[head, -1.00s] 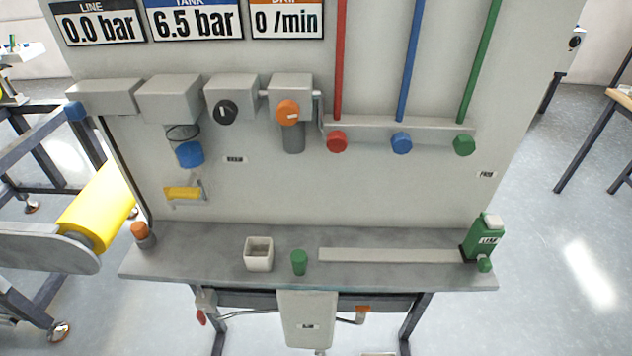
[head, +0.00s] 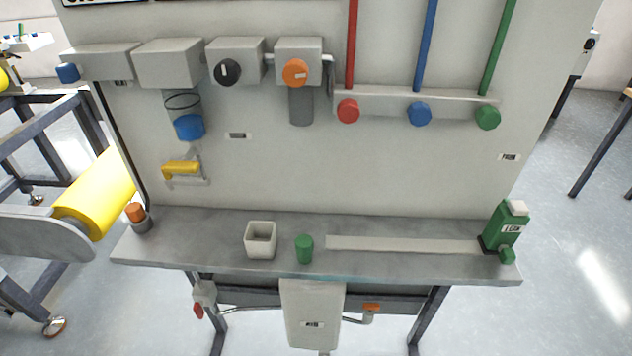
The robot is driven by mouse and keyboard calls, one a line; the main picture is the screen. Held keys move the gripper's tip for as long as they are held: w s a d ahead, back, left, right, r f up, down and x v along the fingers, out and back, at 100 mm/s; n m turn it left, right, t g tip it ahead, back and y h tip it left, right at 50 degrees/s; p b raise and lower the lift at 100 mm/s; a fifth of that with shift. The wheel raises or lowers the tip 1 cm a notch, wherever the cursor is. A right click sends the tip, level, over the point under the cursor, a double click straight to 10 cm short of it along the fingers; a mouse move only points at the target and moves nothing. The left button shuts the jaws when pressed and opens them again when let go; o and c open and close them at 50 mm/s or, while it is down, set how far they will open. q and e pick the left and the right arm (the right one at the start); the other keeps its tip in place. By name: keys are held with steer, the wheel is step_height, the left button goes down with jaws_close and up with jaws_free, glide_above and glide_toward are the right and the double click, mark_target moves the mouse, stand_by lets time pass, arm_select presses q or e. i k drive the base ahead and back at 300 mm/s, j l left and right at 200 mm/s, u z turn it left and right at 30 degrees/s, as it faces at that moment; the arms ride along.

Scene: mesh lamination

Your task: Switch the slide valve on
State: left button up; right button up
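A panel (head: 330,165) carries a row of grey units. The leftmost grey box (head: 105,62) has a blue collar (head: 68,73) at its left end; it may be the slide valve, but its label is too small to read. Beside it are a grey box (head: 168,62) with a blue-bottomed clear bowl (head: 188,122), a box with a black knob (head: 228,72), and a box with an orange knob (head: 296,73). A yellow handle (head: 181,168) on a bracket sits below the bowl. Neither gripper is in view.
The grey shelf (head: 210,262) holds an orange-topped piece (head: 137,216), a white cup (head: 261,240), a green cylinder (head: 304,249), and a green bottle (head: 507,226). Red (head: 348,111), blue (head: 419,114) and green (head: 488,117) knobs sit under coloured pipes. A yellow roller (head: 98,198) stands left.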

mark_target(68, 73)
steer(key=u, duration=1.3)
